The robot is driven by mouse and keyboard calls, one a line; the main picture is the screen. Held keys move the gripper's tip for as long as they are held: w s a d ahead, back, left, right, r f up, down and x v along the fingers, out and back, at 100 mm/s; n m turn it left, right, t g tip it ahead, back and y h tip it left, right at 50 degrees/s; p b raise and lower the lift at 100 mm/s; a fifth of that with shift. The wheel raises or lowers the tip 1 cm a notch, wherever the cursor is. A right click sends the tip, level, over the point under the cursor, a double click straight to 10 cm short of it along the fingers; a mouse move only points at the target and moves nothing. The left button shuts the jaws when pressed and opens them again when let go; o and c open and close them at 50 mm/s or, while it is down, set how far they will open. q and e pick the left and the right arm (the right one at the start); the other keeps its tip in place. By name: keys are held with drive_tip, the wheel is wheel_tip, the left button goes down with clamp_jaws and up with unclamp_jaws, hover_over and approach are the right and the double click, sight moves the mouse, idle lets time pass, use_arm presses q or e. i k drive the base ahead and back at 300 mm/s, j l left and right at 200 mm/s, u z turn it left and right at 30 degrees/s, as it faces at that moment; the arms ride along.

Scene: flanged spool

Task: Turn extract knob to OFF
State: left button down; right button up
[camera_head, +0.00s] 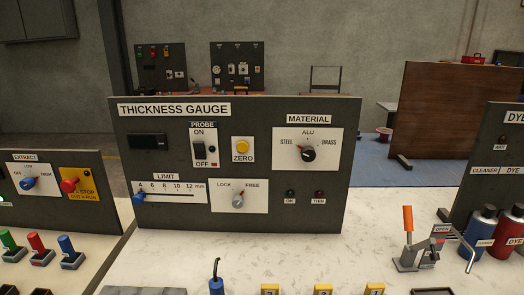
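The extract knob (28,183) is a small blue knob on a white plate under the EXTRACT label, on a dark panel (95,213) at the left. OFF is printed to its left, a middle mark above it and HIGH to its upper right. The knob is too small to tell for sure which mark it points at. Neither of my grippers is in view, and nothing covers the knob.
Right of the knob is a red stop button (69,185) on a yellow plate. Green, red and blue levers (37,243) stand below. The thickness gauge panel (235,222) fills the middle. A orange-handled clamp (408,220) and bottles (480,227) stand right.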

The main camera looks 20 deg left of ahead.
sight(27, 183)
drive_tip(key=u, duration=0.85)
drive_tip(key=i+j+u, duration=0.2)
drive_tip(key=j+u, duration=0.25)
drive_tip(key=i+j+u, duration=0.2)
drive_tip(key=u, duration=0.25)
drive_tip(key=i+j+u, duration=0.15)
drive_tip(key=u, duration=0.25)
drive_tip(key=i+j, duration=0.2)
